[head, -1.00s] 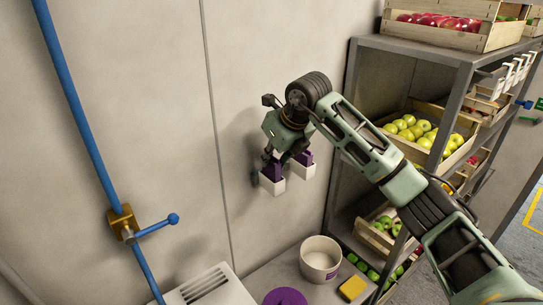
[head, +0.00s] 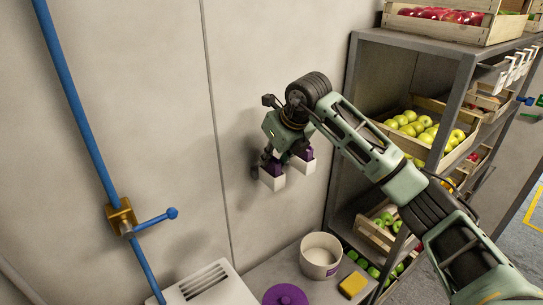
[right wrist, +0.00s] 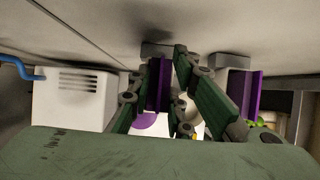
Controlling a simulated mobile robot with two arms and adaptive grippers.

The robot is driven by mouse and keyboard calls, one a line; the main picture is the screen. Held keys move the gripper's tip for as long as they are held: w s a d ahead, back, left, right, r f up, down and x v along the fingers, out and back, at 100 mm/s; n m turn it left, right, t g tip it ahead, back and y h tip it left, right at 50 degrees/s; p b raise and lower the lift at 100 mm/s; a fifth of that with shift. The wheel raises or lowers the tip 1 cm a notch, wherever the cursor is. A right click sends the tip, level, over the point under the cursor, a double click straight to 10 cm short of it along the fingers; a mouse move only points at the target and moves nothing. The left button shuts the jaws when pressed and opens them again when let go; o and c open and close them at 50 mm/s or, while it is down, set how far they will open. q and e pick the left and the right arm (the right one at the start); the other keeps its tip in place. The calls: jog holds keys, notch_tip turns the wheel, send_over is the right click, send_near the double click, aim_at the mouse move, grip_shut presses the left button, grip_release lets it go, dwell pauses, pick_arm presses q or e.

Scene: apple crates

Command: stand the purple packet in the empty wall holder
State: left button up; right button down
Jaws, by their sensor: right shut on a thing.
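My right gripper (head: 271,158) is at the wall, shut on a purple packet (head: 273,168). The packet is upright, with its lower part inside the left white wall holder (head: 272,181). In the right wrist view the packet (right wrist: 158,86) sits between my fingers (right wrist: 165,72), with the holder (right wrist: 158,50) beyond it. A second white holder (head: 302,167) to the right has another purple packet (head: 305,154) in it; that packet also shows in the right wrist view (right wrist: 241,95). My left gripper is out of view.
Below stand a white tub (head: 320,257), a purple round lid (head: 285,295), a yellow block (head: 352,285) and a white vented box (head: 206,286). A blue pipe (head: 80,130) with a valve runs down the left wall. A shelf rack (head: 464,80) with apple crates stands right.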

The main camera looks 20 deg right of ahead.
jog(key=c, duration=1.5)
grip_release()
jog(key=shift+c, duration=0.2)
jog(key=shift+r, duration=0.1)
jog(key=v, duration=1.2)
